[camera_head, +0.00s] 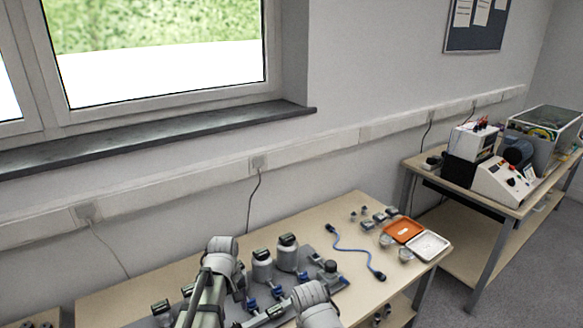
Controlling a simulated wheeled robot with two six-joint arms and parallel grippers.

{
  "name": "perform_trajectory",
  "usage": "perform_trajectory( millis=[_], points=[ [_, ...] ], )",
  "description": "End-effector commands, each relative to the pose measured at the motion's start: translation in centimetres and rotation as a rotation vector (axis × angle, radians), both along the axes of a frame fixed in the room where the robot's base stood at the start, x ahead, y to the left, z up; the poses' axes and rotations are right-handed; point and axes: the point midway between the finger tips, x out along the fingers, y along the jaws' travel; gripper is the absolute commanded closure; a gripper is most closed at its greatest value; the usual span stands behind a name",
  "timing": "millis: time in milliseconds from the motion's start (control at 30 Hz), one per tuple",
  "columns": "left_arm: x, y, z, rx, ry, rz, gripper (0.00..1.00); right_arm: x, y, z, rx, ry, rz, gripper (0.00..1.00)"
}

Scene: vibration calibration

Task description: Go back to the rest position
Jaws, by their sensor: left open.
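My left arm rises at the bottom centre of the head view, over the near wooden table (140,293). My left gripper (240,289) is open, small and partly hidden by the arm's own grey links. It is close to white cylindrical devices with black tops, one (262,265) behind it and another (287,253) further right. I see nothing held in it. A grey rounded link of my other arm shows at the bottom edge, right of the left arm. I cannot make out my right gripper.
A blue cable (352,249), an orange tray (403,230) and a white tray (428,246) lie on the table's right part. Small metal parts (379,217) lie behind them. A second table (440,178) with instruments stands right. The wall and window sill (160,135) bound the back.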

Motion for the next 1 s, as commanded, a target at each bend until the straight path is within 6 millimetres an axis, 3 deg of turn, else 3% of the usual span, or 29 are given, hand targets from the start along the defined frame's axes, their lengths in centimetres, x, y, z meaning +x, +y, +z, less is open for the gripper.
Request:
perform_trajectory(
  millis=[33, 567, 633, 1000],
  points=[
    [0.0, 0.0, -1.2, 0.000, 0.000, 0.000, 0.32, 0.0, 0.0, -1.2, 0.000, 0.000, 0.000, 0.00],
    [0.0, 0.0, -7.8, 0.000, 0.000, 0.000, 0.32, 0.0, 0.0, -7.8, 0.000, 0.000, 0.000, 0.00],
    [0.0, 0.0, -6.9, 0.000, 0.000, -0.076, 0.32, 0.0, 0.0, -6.9, 0.000, 0.000, 0.000, 0.00],
    [0.0, 0.0, -6.9, 0.000, 0.000, -0.461, 0.32, 0.0, 0.0, -6.9, 0.000, 0.000, 0.000, 0.00]
  ],
)
